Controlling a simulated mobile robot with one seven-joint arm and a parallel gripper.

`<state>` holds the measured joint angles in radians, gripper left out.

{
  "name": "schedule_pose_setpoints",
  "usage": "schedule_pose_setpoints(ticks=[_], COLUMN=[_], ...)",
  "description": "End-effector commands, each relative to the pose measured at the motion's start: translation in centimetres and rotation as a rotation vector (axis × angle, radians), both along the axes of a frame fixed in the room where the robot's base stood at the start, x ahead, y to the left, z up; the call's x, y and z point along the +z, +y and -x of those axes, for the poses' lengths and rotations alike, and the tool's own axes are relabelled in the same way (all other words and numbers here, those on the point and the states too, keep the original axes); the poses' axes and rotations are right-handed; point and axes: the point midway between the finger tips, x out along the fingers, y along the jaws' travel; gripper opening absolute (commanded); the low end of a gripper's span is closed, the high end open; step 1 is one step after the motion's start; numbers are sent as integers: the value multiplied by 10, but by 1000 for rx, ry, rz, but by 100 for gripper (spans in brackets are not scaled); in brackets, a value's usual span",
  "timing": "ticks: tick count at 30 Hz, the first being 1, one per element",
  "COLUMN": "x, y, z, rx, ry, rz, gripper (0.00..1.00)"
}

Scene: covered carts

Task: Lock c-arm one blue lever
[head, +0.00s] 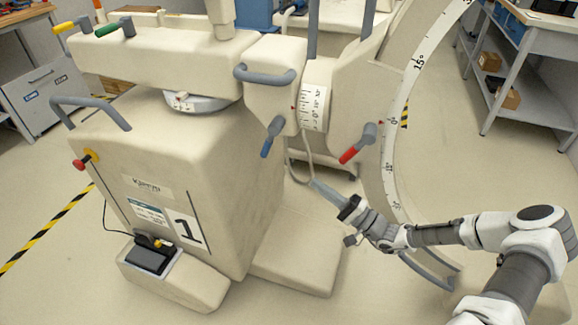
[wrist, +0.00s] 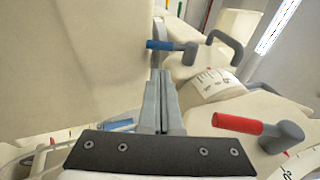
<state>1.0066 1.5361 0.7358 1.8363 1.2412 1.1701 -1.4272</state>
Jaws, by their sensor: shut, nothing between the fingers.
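The c-arm cart marked 1 (head: 188,228) stands left of centre in the head view. Its blue lever (head: 271,137) hangs from a grey hub beside the white scale, with the blue end pointing down and slightly left. In the wrist view the blue lever (wrist: 160,45) lies sideways near the top centre, its hub to the right. My gripper (head: 316,184) is shut and empty, below and to the right of the blue lever in the head view. In the wrist view my fingertips (wrist: 160,74) point toward the lever, just below it in the picture; contact is not evident.
A red lever (head: 357,144) sits right of the blue one and shows close to my fingers in the wrist view (wrist: 237,124). The large curved arm (head: 396,120) stands behind my wrist. A grey handle (head: 264,75) is above the blue lever. A workbench (head: 535,60) stands at the far right.

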Motion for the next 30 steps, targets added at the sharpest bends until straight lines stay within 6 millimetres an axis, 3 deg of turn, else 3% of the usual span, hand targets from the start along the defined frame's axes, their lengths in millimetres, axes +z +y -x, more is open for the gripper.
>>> schedule_pose_setpoints(ticks=[18, 24, 30], x=[37, 45, 48], y=[91, 106, 110], z=[-55, -65, -67], rx=[6, 3, 3], ry=[-1, 1, 2], rz=[2, 2, 1], gripper=[0, 0, 0])
